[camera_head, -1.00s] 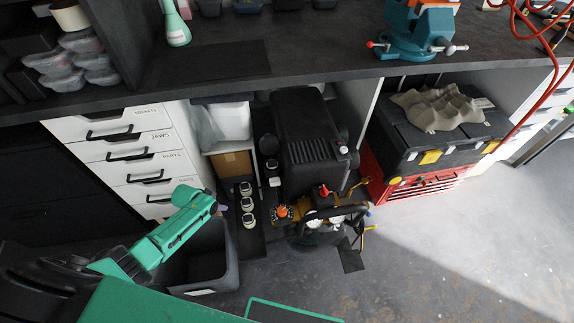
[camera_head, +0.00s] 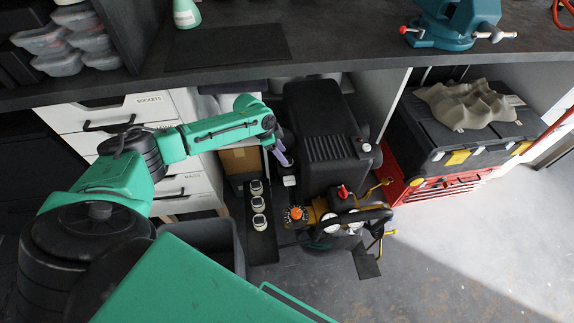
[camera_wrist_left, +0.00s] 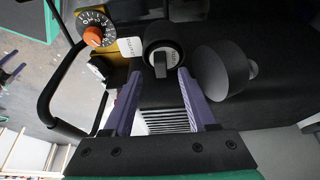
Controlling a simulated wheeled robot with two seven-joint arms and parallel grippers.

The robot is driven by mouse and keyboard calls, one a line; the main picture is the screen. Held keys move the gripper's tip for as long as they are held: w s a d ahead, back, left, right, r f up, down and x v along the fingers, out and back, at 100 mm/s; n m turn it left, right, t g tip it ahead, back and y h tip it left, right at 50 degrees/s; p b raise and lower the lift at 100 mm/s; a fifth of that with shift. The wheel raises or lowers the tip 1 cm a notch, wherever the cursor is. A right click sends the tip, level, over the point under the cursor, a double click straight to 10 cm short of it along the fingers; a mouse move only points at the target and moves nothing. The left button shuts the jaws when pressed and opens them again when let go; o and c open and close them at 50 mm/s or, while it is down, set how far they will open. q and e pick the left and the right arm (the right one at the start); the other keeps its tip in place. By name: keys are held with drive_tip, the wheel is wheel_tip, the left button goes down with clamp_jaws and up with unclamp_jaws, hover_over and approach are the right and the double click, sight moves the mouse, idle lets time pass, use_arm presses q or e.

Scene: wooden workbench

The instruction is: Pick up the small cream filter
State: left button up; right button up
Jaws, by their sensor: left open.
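Three small cream-topped cylinders stand in a row on a dark strip under the bench, in the head view: a far one (camera_head: 256,187), a middle one (camera_head: 258,203) and a near one (camera_head: 259,221). I cannot tell which is the task's filter. My left gripper (camera_head: 283,155), with purple fingers, reaches down behind and right of this row, beside the black compressor. In the left wrist view the gripper (camera_wrist_left: 157,80) is open with nothing between its fingers. My right gripper is out of view.
The black compressor (camera_head: 320,125) with gauges and an orange knob (camera_head: 296,213) stands close right. A dark cylinder (camera_wrist_left: 221,70) is near the right finger. White drawers (camera_head: 130,110), a grey bin (camera_head: 215,238) and the bench top (camera_head: 330,50) surround the arm.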

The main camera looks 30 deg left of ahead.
sight(287, 158)
use_arm(q)
drive_tip(key=x, duration=0.3)
drive_tip(key=shift+w+f, duration=0.1)
drive_tip(key=shift+w, duration=0.05)
clamp_jaws()
idle(1.1)
